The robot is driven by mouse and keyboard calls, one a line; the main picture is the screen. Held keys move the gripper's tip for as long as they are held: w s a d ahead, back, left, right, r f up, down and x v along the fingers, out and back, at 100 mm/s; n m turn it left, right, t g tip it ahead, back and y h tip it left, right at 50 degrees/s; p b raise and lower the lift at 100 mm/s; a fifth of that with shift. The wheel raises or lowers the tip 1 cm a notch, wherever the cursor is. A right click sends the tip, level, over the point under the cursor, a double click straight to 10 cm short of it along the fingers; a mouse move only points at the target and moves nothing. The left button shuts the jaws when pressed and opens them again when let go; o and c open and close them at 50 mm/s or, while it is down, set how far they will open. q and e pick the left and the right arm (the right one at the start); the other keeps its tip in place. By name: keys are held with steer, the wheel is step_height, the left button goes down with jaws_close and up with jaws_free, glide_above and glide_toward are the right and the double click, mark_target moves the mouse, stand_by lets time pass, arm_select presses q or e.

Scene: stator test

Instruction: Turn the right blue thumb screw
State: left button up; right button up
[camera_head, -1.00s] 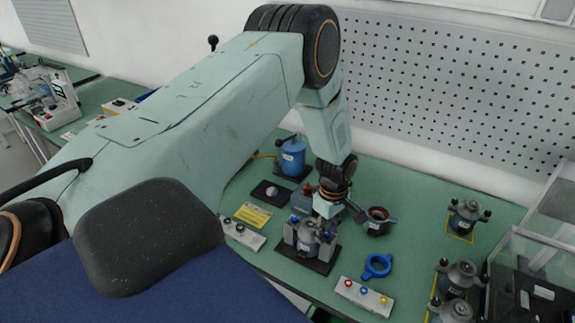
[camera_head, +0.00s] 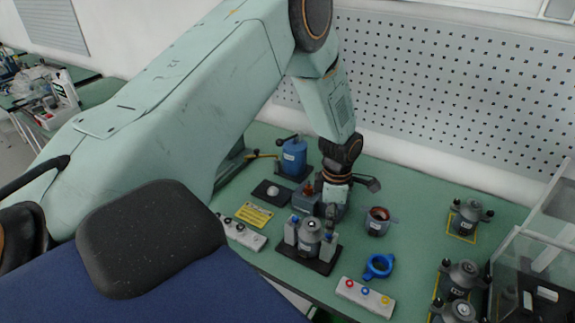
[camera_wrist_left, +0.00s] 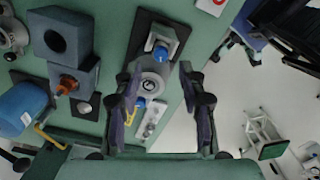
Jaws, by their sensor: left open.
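The grey stator (camera_head: 310,230) stands in a clamp fixture on a black base plate (camera_head: 320,266). In the left wrist view, the right blue thumb screw (camera_wrist_left: 160,53) is at the upper end of the fixture, and the left blue thumb screw (camera_wrist_left: 140,102) is at the lower end. The stator's round top (camera_wrist_left: 152,83) lies between them. My left gripper (camera_head: 333,212) is above the fixture's far right side, open and empty. In the wrist view its fingers (camera_wrist_left: 160,72) spread on both sides of the fixture, with the right screw just beyond the tips. My right gripper is out of view.
A blue ring (camera_head: 378,266) and a button box (camera_head: 365,297) lie in front right. A copper-lined cup (camera_head: 378,221) is to the right. More stators stand at far right.

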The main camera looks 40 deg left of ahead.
arm_select(q)
step_height(320, 180, up, 3)
steer(key=shift+r, duration=0.1)
steer(key=s+d+f+m+b, duration=0.1)
steer(key=s+d+f+m, duration=0.1)
steer(key=s+f+m, duration=0.1)
steer(key=s+d+f+m+b, duration=0.2)
steer(key=s+f+m, duration=0.1)
steer(key=f, duration=0.3)
steer(key=s+d+f+m+b, duration=0.1)
steer(key=s+d+f+m, duration=0.1)
steer(key=s+f, duration=0.3)
steer(key=shift+d+m+h+b, duration=0.1)
steer(key=shift+m+h+b, duration=0.25)
steer(key=shift+m, duration=0.45)
steer(key=s+d+f+m+b, duration=0.2)
steer(key=s+f+m+b, duration=0.6)
steer(key=s+f, duration=0.3)
steer(key=shift+s+d+f+m, duration=0.3)
steer(key=shift+s+m, duration=0.3)
steer(key=shift+s, duration=0.55)
steer(key=shift+r, duration=0.1)
